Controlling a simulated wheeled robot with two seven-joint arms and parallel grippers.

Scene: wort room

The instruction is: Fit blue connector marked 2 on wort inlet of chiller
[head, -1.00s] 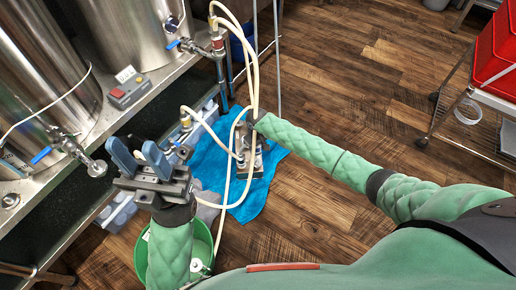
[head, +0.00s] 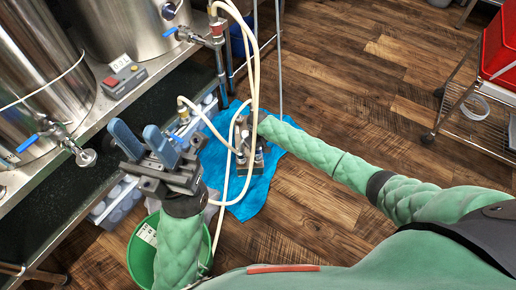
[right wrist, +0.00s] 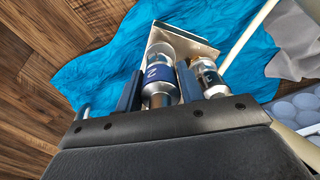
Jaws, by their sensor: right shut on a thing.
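The blue connector marked 2 (right wrist: 158,74) is in the right wrist view, between the blue fingers of my right gripper (right wrist: 160,92), which is shut on it. The chiller (right wrist: 187,40), a metal block, is just beyond it; whether the connector is seated on the inlet cannot be told. A second silver connector (right wrist: 211,80) stands beside it. My left gripper (head: 142,140) is open and empty, left of the chiller.
The blue cloth (head: 262,190) lies on the wooden floor. Cream hoses (head: 257,60) hang down to the chiller. A green bucket (head: 146,252) is below my left gripper. Steel kettles (head: 125,25) stand on a bench at left, and a wire cart (head: 465,110) at right.

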